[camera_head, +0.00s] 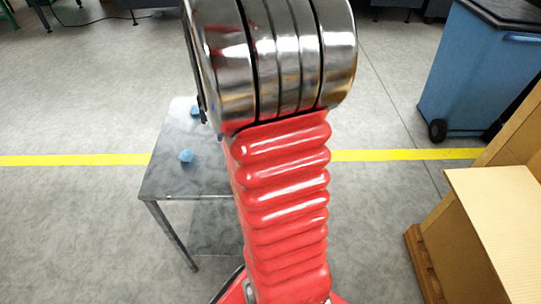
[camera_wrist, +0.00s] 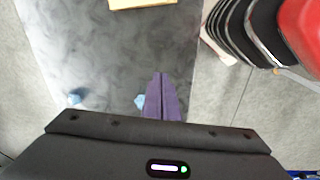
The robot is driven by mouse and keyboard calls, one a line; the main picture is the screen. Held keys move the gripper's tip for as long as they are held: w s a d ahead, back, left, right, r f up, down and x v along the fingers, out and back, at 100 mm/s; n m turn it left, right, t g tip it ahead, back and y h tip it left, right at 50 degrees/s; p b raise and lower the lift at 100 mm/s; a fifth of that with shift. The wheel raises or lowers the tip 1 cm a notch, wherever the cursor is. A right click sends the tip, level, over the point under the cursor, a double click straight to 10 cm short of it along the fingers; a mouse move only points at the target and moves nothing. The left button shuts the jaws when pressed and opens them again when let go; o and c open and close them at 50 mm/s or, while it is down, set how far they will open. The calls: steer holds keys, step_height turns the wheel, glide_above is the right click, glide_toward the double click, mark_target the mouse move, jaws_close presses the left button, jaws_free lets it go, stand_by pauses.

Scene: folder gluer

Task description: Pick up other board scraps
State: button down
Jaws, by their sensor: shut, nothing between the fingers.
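A tan, board-like piece (camera_wrist: 142,3) lies on the grey metal table (camera_wrist: 110,45) at the top edge of the wrist view, partly cut off by the frame. My gripper (camera_wrist: 160,76) has purple fingers pressed together with nothing between them. It points toward the table, apart from the tan piece. In the head view my red arm covers the right part of the table (camera_head: 165,178), and neither the gripper nor the tan piece shows there.
Two blue crumpled pieces, one left (camera_wrist: 76,97) and one beside the fingers (camera_wrist: 140,102), lie on the table. A blue wheeled bin (camera_head: 475,75) stands at the upper right. Tan board (camera_head: 500,215) with wooden parts stands at the right. Open floor lies left of the table.

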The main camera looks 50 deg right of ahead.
steer(key=s+a+r+m+t, duration=0.1)
steer(key=a+r, duration=0.3)
steer(key=a, duration=0.3)
steer(key=s+a+r+m+t, duration=0.15)
steer(key=a+r, duration=0.25)
steer(key=a, duration=0.4)
steer(key=s+a+r+m+t, duration=0.2)
steer(key=s+a+m, duration=0.1)
steer(key=s+a, duration=0.6)
steer(key=a, duration=0.3)
steer(key=shift+s+a+r+y, duration=0.15)
steer(key=shift+s+y, duration=0.15)
steer(key=shift+m, duration=0.25)
